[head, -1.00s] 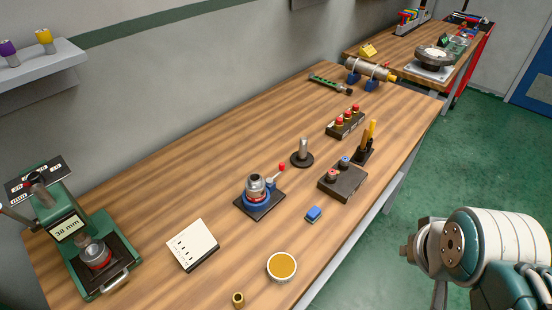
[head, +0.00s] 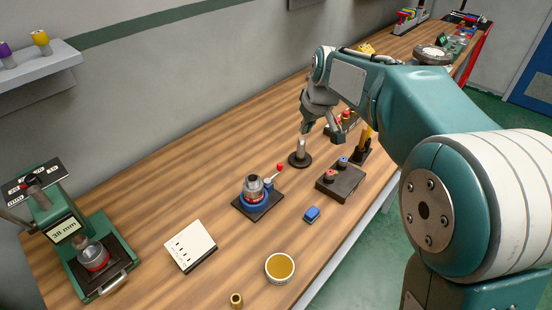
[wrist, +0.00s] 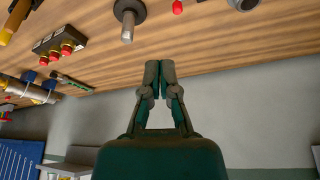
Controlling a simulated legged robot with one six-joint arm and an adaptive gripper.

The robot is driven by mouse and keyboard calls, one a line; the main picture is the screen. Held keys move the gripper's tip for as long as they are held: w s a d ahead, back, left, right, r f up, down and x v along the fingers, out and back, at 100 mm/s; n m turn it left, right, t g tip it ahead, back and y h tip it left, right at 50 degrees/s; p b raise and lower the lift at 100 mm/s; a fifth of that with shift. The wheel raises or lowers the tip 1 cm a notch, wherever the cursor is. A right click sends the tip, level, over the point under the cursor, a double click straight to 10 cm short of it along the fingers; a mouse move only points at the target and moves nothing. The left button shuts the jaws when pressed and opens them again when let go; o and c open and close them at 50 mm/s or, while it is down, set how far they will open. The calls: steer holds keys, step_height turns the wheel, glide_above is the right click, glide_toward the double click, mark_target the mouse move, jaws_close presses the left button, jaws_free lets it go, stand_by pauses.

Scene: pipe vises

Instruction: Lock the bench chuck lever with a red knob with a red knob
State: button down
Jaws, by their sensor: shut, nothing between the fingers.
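The bench chuck (head: 252,187), a silver cylinder on a blue ring and a dark base plate, stands mid-bench in the head view. Its lever ends in a red knob (head: 280,167), sticking up to the right of the chuck. In the wrist view the red knob (wrist: 177,6) is at the top edge, and part of the chuck (wrist: 243,4) is cut off there. My gripper (head: 320,133) is above the bench, behind and right of the knob, apart from it. The wrist view shows its fingers (wrist: 158,66) together and empty.
A metal post on a round black base (head: 300,159) stands close below my gripper. A dark box with knobs (head: 341,181), a blue block (head: 311,214) and a yellow-topped round tin (head: 280,268) lie nearby. A white panel (head: 190,246) is left of the chuck. The wall runs behind.

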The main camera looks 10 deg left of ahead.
steer(key=w+a+f+n+g, duration=0.1)
steer(key=w+a+f+n, duration=0.1)
steer(key=w+a+f, duration=0.3)
steer(key=a+f, duration=0.2)
steer(key=a, duration=0.2)
steer(key=shift+w+f, duration=0.3)
steer(key=shift+w, duration=0.05)
steer(key=x, duration=0.9)
steer(key=shift+a+f, duration=0.25)
steer(key=shift+f, duration=0.1)
steer(key=shift+d+f, duration=0.1)
steer(key=shift+d, duration=0.05)
steer(key=shift+s+d, duration=1.2)
steer(key=shift+d, duration=0.2)
